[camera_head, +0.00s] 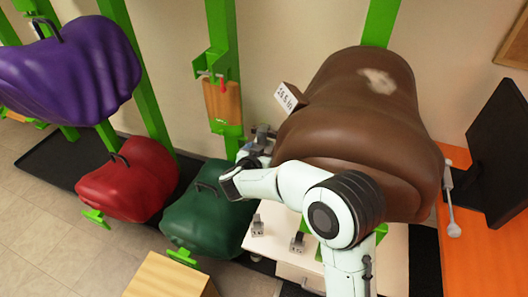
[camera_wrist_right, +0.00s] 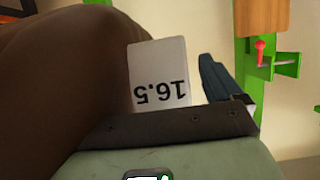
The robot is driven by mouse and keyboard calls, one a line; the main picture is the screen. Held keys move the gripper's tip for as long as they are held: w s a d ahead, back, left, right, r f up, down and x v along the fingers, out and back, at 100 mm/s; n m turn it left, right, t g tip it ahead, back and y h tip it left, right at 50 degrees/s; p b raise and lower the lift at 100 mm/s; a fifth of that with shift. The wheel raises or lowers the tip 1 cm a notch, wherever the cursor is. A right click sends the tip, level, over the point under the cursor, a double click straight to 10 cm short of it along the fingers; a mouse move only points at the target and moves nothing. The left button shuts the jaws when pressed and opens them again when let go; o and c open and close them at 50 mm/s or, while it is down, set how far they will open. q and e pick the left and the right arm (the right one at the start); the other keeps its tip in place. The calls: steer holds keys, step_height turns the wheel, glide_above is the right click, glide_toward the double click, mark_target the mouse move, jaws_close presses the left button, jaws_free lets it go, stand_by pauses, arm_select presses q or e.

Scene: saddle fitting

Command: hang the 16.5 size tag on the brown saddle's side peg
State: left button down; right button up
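The white tag (camera_head: 286,97) marked 16.5 is at the left side of the brown saddle (camera_head: 355,115). The tag also shows upside down in the right wrist view (camera_wrist_right: 159,75), beside the saddle's brown flank (camera_wrist_right: 60,70). The side peg cannot be made out. My right gripper (camera_head: 262,138) is just below and left of the tag, with a gap between them in the head view. One finger shows in the wrist view, spread away to the right of the tag; the other is hidden. The gripper appears open and empty. My left gripper is out of view.
A purple saddle (camera_head: 75,70), a red saddle (camera_head: 130,180) and a green saddle (camera_head: 207,215) are at the left. A green post (camera_head: 221,40) with a small clamp stands behind my gripper. An orange desk (camera_head: 480,262) with a dark monitor (camera_head: 497,150) is at the right.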

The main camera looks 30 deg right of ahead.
steer(key=v, duration=1.3)
steer(key=shift+s, duration=0.15)
steer(key=shift+a, duration=0.2)
